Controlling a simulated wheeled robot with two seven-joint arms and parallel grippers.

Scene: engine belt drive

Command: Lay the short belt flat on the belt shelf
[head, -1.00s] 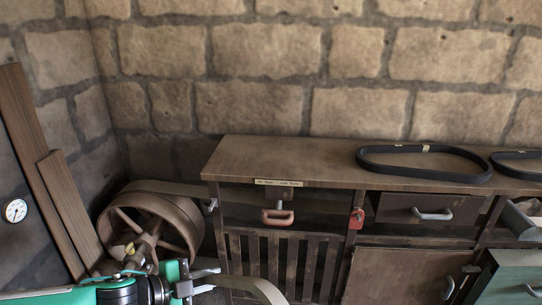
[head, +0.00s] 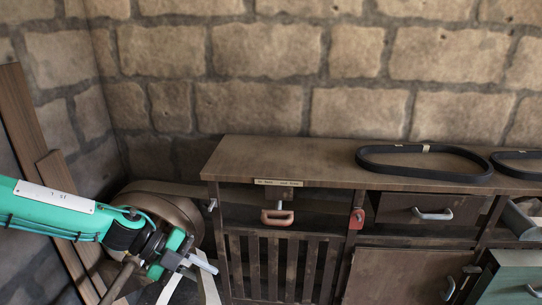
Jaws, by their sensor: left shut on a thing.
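My right gripper is not in view.
A black belt loop (head: 425,174) lies flat on the right of the top, with another black belt (head: 518,156) beside it. The left half of the top is clear. Handles, a red padlock (head: 357,219) and a drawer (head: 425,208) are on the front. Planks lean at the left wall.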

